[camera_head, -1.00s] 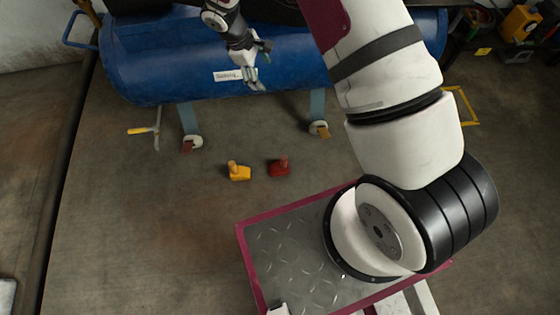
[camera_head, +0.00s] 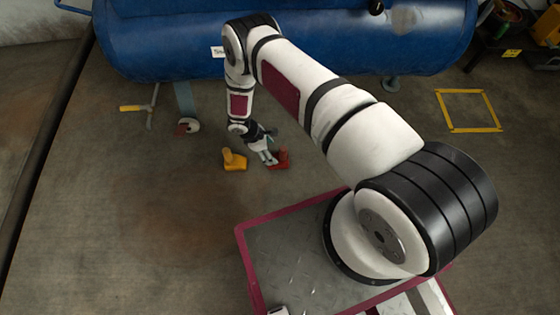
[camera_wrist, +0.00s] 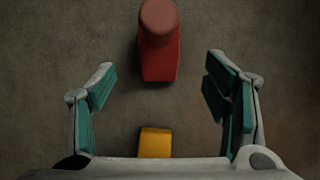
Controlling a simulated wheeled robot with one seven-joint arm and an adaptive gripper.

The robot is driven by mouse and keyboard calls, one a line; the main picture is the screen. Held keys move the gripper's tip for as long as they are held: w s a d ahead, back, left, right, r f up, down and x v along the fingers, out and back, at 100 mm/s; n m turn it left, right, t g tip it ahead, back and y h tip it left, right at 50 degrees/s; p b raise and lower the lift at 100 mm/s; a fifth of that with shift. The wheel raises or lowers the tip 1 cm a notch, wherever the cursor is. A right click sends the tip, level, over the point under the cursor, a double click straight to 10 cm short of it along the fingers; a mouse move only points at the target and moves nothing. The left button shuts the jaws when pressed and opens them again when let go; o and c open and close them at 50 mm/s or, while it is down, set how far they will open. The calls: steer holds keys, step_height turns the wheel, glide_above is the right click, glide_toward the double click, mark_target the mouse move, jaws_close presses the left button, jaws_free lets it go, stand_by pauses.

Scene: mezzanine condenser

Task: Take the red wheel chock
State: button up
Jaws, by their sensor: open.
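The red wheel chock (camera_head: 282,159) lies on the floor in front of the blue tank, partly hidden by my gripper in the head view. In the wrist view the red chock (camera_wrist: 159,58) is at the top middle, its round knob toward the camera. My gripper (camera_head: 268,160) is low over the floor at the chock's left side. In the wrist view my gripper (camera_wrist: 157,88) is open, with teal pads on both sides and the chock between and beyond them. Nothing is held.
A yellow chock (camera_head: 234,161) sits just left of the red one; it also shows at the bottom of the wrist view (camera_wrist: 155,142). The blue tank (camera_head: 160,45) stands behind. A yellow-handled tool (camera_head: 133,108) lies at left. A yellow floor square (camera_head: 468,129) is at right.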

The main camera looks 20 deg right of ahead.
mark_target(278, 158)
steer(key=b+x, duration=0.1)
steer(key=x, duration=0.4)
steer(key=shift+d+f+b, duration=0.15)
steer(key=shift+f+b, duration=0.15)
steer(key=shift+b, duration=0.1)
steer(key=shift+b+x, duration=1.55)
steer(key=shift+x, duration=1.1)
steer(key=shift+w+r, duration=0.1)
steer(key=c, duration=1.6)
steer(key=shift+r, duration=0.15)
